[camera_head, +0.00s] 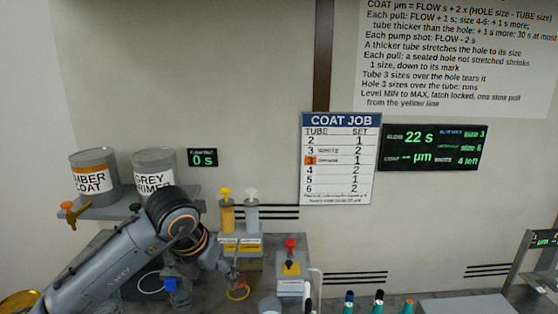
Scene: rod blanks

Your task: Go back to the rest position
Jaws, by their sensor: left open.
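My left arm comes in from the lower left. Its gripper (226,275) hangs over the grey bench near the middle, partly hidden behind my own wrist. Its jaws are open and I see nothing held in them. A small yellow ring (238,293) shows just below the fingers; I cannot tell whether they touch it. My right gripper is not in view.
Amber coat (91,181) and grey primer (155,179) cans stand on a shelf behind my arm. Yellow (227,216) and white (252,216) pumps stand right of it. The wall holds a COAT JOB board (338,160).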

